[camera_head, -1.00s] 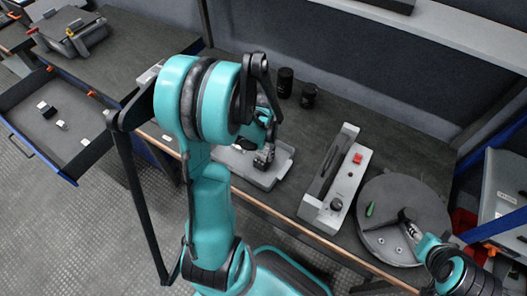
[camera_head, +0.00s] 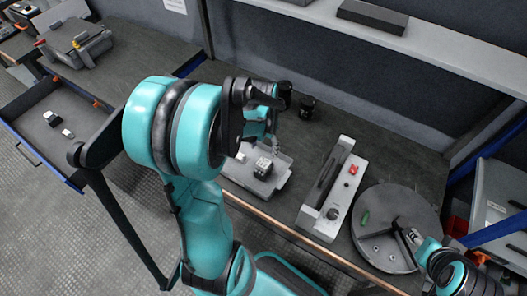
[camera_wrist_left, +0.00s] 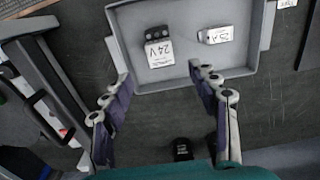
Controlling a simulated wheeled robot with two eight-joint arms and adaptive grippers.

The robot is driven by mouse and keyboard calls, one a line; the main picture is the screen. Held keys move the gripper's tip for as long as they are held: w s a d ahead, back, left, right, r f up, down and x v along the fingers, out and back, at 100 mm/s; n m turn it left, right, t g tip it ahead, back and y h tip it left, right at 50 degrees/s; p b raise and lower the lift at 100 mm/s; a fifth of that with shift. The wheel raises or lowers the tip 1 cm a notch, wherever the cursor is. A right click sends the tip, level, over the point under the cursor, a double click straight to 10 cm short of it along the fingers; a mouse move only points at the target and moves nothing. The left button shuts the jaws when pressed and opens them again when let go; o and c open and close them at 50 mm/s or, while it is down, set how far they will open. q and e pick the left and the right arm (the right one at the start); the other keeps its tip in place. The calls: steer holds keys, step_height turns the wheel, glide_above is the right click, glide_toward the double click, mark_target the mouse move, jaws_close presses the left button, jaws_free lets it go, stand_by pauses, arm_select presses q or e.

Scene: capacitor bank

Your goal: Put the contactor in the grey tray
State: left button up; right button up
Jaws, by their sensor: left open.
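The grey tray (camera_head: 283,184) sits on the bench in front of my left arm. In it lies a black block with a white label reading 24V, which looks like the contactor (camera_head: 265,167). Both show in the left wrist view, the tray (camera_wrist_left: 188,82) and the contactor (camera_wrist_left: 159,49). My left gripper (camera_wrist_left: 158,76) is open and empty, its fingers apart on the contactor's near side and not touching it. In the head view the left gripper (camera_head: 272,143) is partly hidden behind my arm. My right gripper (camera_head: 404,232) is over the round grey disc; its jaws are unclear.
A white part labelled 25A (camera_wrist_left: 216,35) also lies in the tray. A grey box with a red switch (camera_head: 330,190) stands right of the tray, then the round disc (camera_head: 380,258). Two black cylinders (camera_head: 306,108) stand behind. An open drawer (camera_head: 35,150) is at the left.

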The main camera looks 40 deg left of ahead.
arm_select(q)
steer(key=s+d+r+t, duration=0.2)
steer(key=d+r+t, duration=0.1)
steer(key=d+r, duration=0.3)
steer(key=s+d+r+m+t, duration=0.1)
steer(key=s+d+r+t, duration=0.1)
steer(key=d+r+t, duration=0.2)
steer(key=d+r, duration=0.3)
steer(key=d, duration=0.2)
steer(key=shift+s+d, duration=0.3)
steer(key=shift+f, duration=0.1)
